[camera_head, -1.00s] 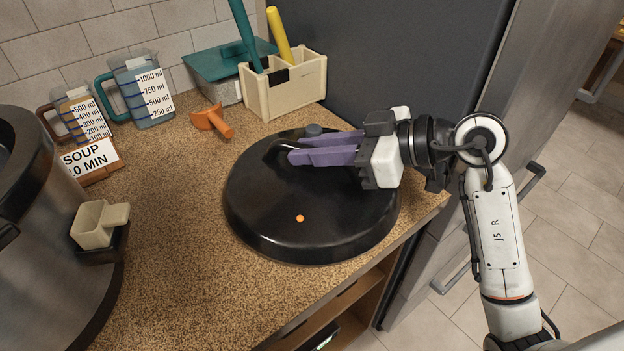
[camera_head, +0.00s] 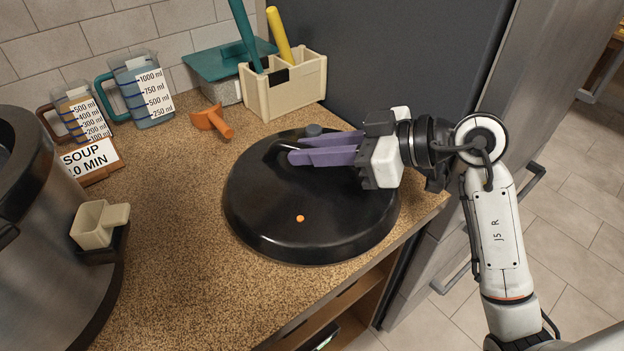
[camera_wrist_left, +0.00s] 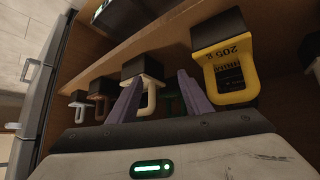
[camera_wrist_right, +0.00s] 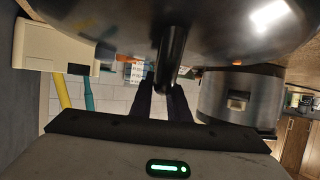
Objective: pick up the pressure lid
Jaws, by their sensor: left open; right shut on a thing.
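The pressure lid (camera_head: 300,235) is a large round black lid with an orange dot, lying on the speckled counter. Its curved handle (camera_wrist_right: 171,55) passes between the fingers of my right gripper (camera_head: 294,150), which is shut on it from the right. The purple fingers cover part of the handle in the head view. The lid appears to rest on the counter. My left gripper (camera_wrist_left: 158,92) is open and seen only in the left wrist view, in front of shelf items with looped handles; nothing is visibly held.
A large steel pot (camera_head: 35,230) stands at left. Behind are measuring jugs (camera_head: 142,90), a soup sign (camera_head: 90,160), an orange tool (camera_head: 212,120) and a cream caddy (camera_head: 285,85). A yellow handled item (camera_wrist_left: 225,60) is near my left gripper. A dark panel borders the counter.

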